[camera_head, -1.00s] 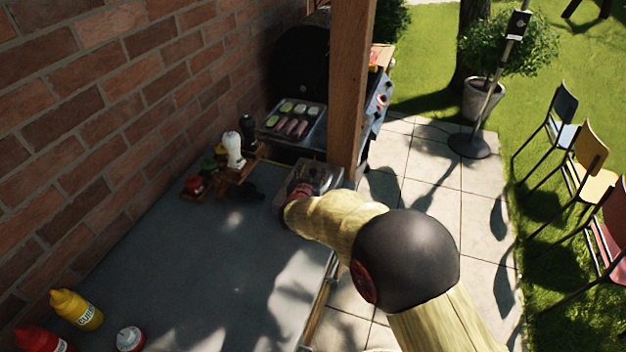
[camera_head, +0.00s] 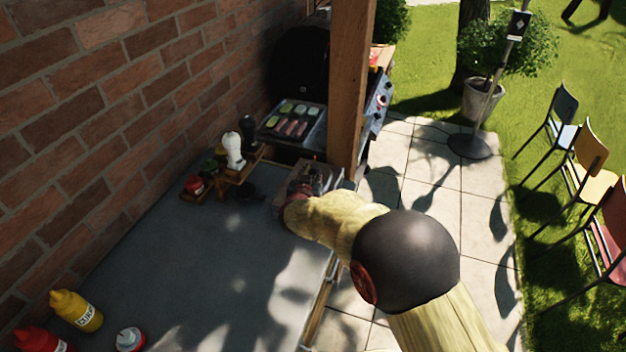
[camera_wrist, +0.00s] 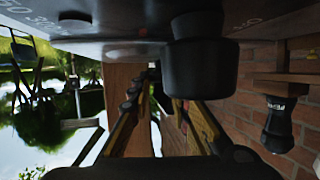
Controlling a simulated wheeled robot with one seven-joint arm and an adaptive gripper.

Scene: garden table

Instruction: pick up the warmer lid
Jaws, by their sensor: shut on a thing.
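The warmer lid (camera_head: 322,174) is a small boxy, partly see-through shape at the far right end of the grey table in the head view. My gripper (camera_head: 300,190) is at its near left side, mostly hidden behind my own wrist. In the wrist view the picture is upside down, and my gripper (camera_wrist: 165,95) reaches up from the bottom edge with its two fingers drawn in. It is shut on the lid, but the exact contact is dark and hard to make out. A black round knob-like part is close to the fingertips.
The grey table (camera_head: 190,270) is mostly clear in the middle. A white shaker (camera_head: 233,150) and small jars stand on a wooden rack left of the lid. A wooden post (camera_head: 350,90) rises close behind the lid, with a grill (camera_head: 305,75) beyond. Bottles (camera_head: 80,312) stand at front left.

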